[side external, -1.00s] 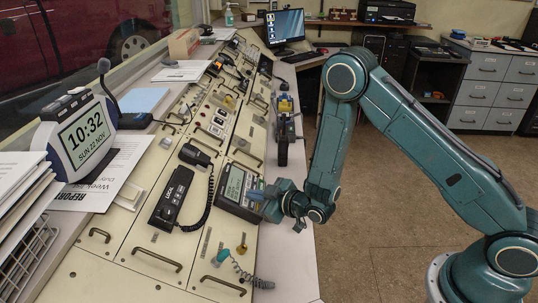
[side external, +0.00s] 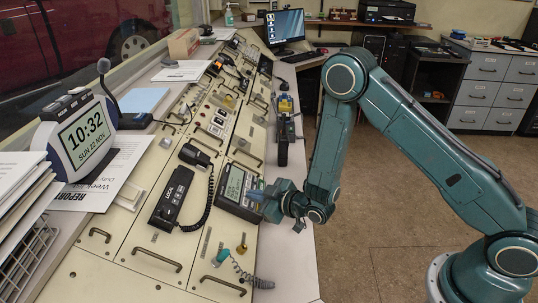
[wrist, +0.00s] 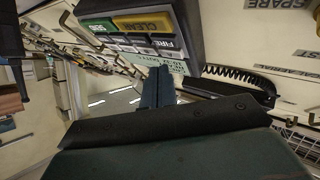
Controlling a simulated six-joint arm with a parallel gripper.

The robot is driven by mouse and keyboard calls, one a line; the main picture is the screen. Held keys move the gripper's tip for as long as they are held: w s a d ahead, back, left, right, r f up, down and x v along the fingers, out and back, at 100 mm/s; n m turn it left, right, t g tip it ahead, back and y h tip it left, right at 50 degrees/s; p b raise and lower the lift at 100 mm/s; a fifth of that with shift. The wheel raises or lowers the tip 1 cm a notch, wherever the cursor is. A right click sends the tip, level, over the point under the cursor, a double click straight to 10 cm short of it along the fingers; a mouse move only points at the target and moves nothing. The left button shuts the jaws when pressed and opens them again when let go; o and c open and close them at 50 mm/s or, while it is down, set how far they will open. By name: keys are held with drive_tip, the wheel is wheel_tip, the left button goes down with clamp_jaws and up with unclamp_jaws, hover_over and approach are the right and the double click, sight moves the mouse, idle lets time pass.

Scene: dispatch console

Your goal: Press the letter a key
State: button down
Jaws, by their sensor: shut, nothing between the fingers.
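A grey keypad unit with a small lit screen (side external: 234,184) is set in the sloping console, and it also shows in the wrist view (wrist: 196,28). In the wrist view its keys include a green one (wrist: 100,27), a yellow one marked CLEAR (wrist: 142,23) and several darker and pale ones. I cannot make out which key is the letter a. My gripper (side external: 262,201) is at the unit's near right edge.
A black handset (side external: 172,196) with a coiled cord lies left of the unit. A teal knob (side external: 222,256) with a coiled cable is on the front panel. A clock (side external: 83,134) and papers stand at far left. The floor right of the console is clear.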

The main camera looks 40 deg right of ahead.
drive_tip(key=shift+w+a+f, duration=0.25)
drive_tip(key=shift+f, duration=0.25)
idle(0.9)
drive_tip(key=shift+r, duration=0.15)
drive_tip(key=shift+s+d+r, duration=0.25)
drive_tip(key=shift+s+r, duration=0.05)
drive_tip(key=shift+r, duration=0.15)
idle(0.4)
drive_tip(key=r, duration=0.1)
drive_tip(key=s+d+r, duration=0.2)
drive_tip(key=r, duration=0.1)
drive_tip(key=shift+r, duration=0.1)
idle(0.5)
